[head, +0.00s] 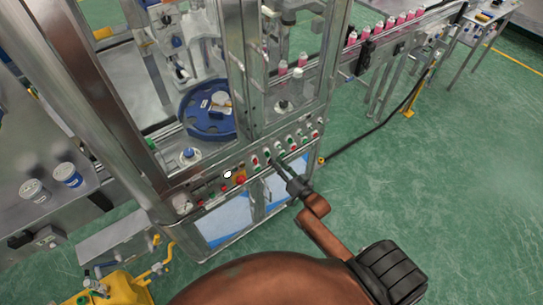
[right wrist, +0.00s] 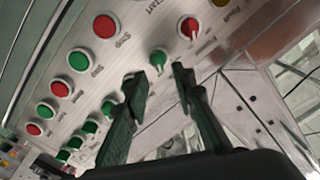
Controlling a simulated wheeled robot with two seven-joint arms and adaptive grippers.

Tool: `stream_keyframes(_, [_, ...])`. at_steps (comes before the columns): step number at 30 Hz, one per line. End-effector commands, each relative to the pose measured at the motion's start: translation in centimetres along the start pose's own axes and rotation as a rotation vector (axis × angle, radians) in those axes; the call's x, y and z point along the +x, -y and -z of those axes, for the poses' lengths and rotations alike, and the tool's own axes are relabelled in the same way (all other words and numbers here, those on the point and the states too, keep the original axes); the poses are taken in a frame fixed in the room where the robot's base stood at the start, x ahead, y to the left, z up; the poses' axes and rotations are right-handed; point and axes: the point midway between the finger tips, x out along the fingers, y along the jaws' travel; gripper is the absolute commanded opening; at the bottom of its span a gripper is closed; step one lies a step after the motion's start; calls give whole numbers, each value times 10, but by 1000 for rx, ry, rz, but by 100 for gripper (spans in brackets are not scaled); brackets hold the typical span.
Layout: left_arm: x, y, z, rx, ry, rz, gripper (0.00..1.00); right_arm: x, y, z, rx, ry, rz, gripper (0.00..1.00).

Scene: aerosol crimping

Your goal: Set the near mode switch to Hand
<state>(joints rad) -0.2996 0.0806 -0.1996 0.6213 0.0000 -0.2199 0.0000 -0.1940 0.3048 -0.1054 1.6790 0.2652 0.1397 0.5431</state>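The machine's control panel (head: 225,180) runs along the front of the steel and glass cabinet, with rows of red and green buttons and knobs. My right gripper (head: 278,162) reaches the panel from the lower right. In the right wrist view its two dark fingers (right wrist: 156,76) are apart and empty. A green knob (right wrist: 158,58) shows in the gap just beyond the fingertips; I cannot tell whether they touch it. A red knob with a pale pointer (right wrist: 189,28) sits above the right finger. The labels are too blurred to tell which is the mode switch. My left gripper is not in view.
More push buttons (right wrist: 78,60) lie close left of the fingers. A blue round turntable (head: 208,118) stands inside the cabinet. A conveyor with pink bottles (head: 390,25) extends at the upper right. The green floor (head: 430,150) right of the cabinet is mostly open, crossed by a black cable.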

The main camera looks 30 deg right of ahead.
Motion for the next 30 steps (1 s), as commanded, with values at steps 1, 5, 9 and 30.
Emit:
stream_keyframes(1, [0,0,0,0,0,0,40,10,0,0,0,-1,1,24])
stream_keyframes(5, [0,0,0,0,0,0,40,28,0,0,-1,0,-1,24])
stream_keyframes(9, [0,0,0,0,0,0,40,41,0,-1,-1,1,-1,24])
stream_keyframes(30, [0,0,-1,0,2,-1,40,45,-1,-1,-2,2,-2,0])
